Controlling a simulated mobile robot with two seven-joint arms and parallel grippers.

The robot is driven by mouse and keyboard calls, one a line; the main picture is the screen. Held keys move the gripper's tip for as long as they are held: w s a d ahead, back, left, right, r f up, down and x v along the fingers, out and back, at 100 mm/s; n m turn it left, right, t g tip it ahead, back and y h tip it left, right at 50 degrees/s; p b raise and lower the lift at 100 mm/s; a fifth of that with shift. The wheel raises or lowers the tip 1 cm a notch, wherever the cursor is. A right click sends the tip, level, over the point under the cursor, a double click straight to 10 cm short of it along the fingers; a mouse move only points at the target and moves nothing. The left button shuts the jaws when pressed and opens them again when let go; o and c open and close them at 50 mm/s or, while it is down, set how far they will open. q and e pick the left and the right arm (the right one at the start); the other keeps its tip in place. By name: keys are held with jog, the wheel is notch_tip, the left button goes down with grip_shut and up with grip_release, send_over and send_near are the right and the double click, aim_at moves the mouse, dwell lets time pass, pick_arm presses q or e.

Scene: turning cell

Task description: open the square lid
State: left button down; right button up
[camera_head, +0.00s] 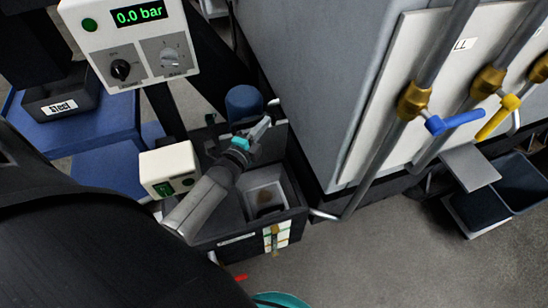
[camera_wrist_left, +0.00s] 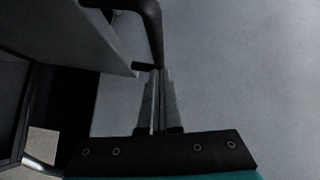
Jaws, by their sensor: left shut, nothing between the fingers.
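My left gripper (camera_head: 262,128) is shut and empty. It is above the back part of a dark open-topped box (camera_head: 295,222), next to a blue rounded cap (camera_head: 244,103). I cannot clearly make out a separate square lid; my arm covers part of the box. In the left wrist view the closed fingers (camera_wrist_left: 158,72) are right by the lower end of a black curved bar (camera_wrist_left: 152,30); I cannot tell whether they touch. My right gripper is not in view.
A grey cabinet (camera_head: 310,60) stands close on the right, with pipes and a blue valve handle (camera_head: 455,122) and a yellow one (camera_head: 498,118). A readout box (camera_head: 130,40) shows 0.0 bar. A white switch box (camera_head: 168,169) is left of my arm. Floor is free at lower right.

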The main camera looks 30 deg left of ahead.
aim_at(258, 118)
pick_arm(q)
jog(key=shift+w+a+r+n+g+p, duration=0.15)
jog(key=shift+w+a+n+g+p, duration=0.25)
jog(key=shift+a+p, duration=0.25)
jog(key=shift+w+a+r+n+g+p, duration=0.15)
jog(key=shift+w+a+n+g+p, duration=0.15)
jog(key=shift+w+a+g+p, duration=0.25)
jog(key=shift+s+a, duration=0.1)
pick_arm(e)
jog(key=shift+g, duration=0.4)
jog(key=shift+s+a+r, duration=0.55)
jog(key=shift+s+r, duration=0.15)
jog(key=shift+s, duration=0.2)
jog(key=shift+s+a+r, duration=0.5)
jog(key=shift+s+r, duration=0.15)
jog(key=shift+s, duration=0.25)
pick_arm(q)
jog(key=shift+f, duration=0.1)
